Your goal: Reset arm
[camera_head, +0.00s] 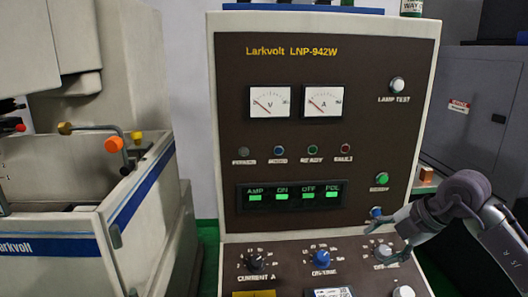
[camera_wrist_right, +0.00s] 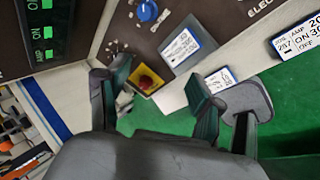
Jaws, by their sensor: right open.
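My right gripper (camera_head: 388,237) is at the right of the head view, in front of the lower right part of the control cabinet (camera_head: 230,140). Its fingers are spread near a grey knob on the sloped panel, with nothing between them. In the right wrist view, the open fingers (camera_wrist_right: 160,82) show above the green floor. A red button on a yellow plate (camera_wrist_right: 147,82) appears between them, farther off. I cannot tell whether a finger touches the panel. My left gripper is not in view.
The cabinet carries two meters (camera_head: 270,101), lamps, green-lit switches (camera_head: 292,195) and a blue knob (camera_head: 321,258). A machine tank (camera_head: 60,180) with an orange knob (camera_head: 113,144) stands at left. A grey cabinet (camera_head: 470,130) stands behind at right. Green floor shows between tank and cabinet.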

